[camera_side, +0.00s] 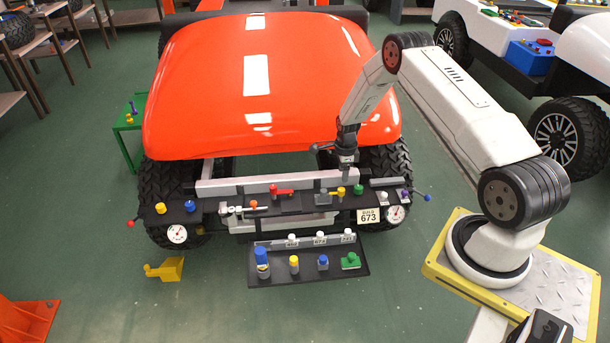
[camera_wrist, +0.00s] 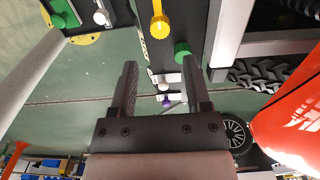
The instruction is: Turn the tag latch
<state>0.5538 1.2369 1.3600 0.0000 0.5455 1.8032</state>
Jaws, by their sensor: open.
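I cannot tell for sure which part is the tag latch. My gripper (camera_side: 346,172) points down just above and behind these two. In the wrist view my open, empty gripper (camera_wrist: 160,65) has its fingers apart. The yellow part (camera_wrist: 159,28) shows beyond the fingertips, and the green knob (camera_wrist: 182,50) appears close to the right fingertip. Contact is unclear.
A red lever (camera_side: 282,191) and a round gauge (camera_side: 396,214) with a blue-tipped rod share the panel. A lower tray (camera_side: 310,275) holds several coloured parts. The orange hood (camera_side: 255,85) rises close behind my gripper. Green floor in front is mostly free.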

